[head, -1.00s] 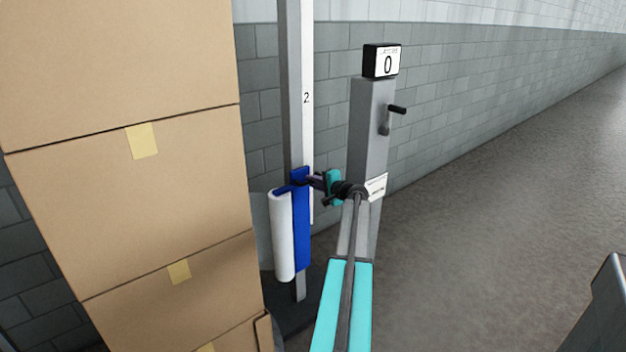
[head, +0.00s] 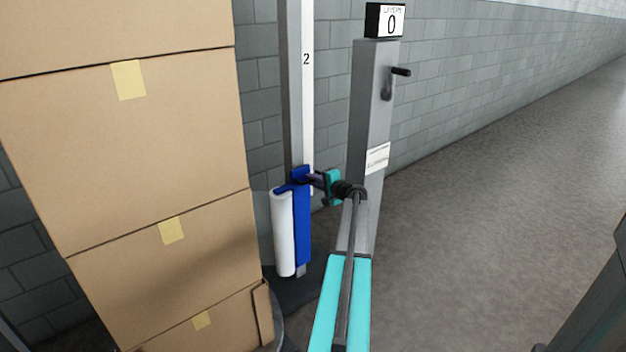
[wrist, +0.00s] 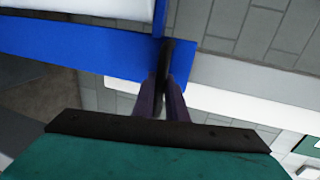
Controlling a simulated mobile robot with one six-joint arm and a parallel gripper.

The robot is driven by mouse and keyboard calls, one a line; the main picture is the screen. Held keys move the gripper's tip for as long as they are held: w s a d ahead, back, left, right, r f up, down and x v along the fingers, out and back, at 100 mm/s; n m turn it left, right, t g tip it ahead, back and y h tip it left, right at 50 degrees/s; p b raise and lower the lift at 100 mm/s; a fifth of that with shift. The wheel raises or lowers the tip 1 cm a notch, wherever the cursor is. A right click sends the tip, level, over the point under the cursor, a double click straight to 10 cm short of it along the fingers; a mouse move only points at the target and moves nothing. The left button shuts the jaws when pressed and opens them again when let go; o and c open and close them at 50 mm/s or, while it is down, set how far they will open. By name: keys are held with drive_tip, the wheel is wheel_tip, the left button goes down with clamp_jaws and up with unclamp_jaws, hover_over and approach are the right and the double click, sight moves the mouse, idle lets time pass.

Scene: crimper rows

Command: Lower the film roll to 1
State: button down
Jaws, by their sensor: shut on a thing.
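The white film roll (head: 284,233) hangs upright on a blue carriage (head: 302,235) on the mast (head: 297,90). The mast has a white scale strip with a "2" (head: 306,59) well above the carriage; no "1" is visible to me. My gripper (head: 314,180) is at the carriage's upper right side. In the wrist view my gripper (wrist: 162,100) is shut on a dark handle (wrist: 164,60) that lies against the blue carriage (wrist: 90,48). A bit of the roll (wrist: 85,8) shows at the top there.
Stacked cardboard boxes (head: 130,150) stand close to the left of the roll. Open floor (head: 480,220) lies to the right.

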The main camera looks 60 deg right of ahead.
drive_tip(key=shift+a+f, duration=0.1)
drive_tip(key=shift+f, duration=0.2)
drive_tip(key=c, duration=1.8)
unclamp_jaws()
drive_tip(key=shift+f, duration=0.1)
drive_tip(key=shift+o, duration=0.2)
drive_tip(key=v, duration=1.4)
drive_tip(key=shift+p, duration=0.45)
drive_tip(key=shift+w, duration=0.1)
